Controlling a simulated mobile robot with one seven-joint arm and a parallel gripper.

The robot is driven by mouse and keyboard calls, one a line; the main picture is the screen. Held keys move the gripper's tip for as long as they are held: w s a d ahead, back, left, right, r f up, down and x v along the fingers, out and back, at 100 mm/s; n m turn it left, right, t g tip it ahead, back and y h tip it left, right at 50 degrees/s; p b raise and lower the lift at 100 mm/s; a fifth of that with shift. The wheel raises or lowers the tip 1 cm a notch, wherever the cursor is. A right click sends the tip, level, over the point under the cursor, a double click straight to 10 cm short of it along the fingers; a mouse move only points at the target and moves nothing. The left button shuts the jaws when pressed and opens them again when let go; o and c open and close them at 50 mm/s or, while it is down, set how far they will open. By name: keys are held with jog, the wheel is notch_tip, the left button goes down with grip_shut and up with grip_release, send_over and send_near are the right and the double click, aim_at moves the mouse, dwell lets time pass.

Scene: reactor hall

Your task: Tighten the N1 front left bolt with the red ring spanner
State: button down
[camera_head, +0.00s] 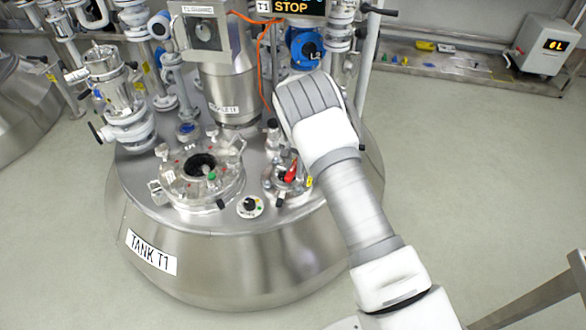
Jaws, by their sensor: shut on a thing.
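A small red piece, which looks like the red ring spanner (291,173), shows over a small round flanged nozzle (283,183) on the right part of the tank lid. My arm reaches in from the lower right, and my gripper (294,156) is beside the red piece, with its fingers mostly hidden by the wrist. It is shut on the spanner. The nozzle's tag and its separate bolts are too small to read, so I cannot tell whether the ring sits around the front left bolt.
TANK T1 (215,262) also bears a larger open manway (200,180), a small knob (249,206), a central drive column (230,90) and a blue-capped fitting (303,46). An orange cable (260,60) hangs beside the column. Open floor (470,170) lies right.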

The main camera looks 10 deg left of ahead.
notch_tip(320, 180, up, 4)
jog(key=shift+a+r+p, duration=0.1)
jog(key=shift+p, duration=0.55)
jog(key=shift+f, duration=0.3)
jog(key=shift+s, duration=0.1)
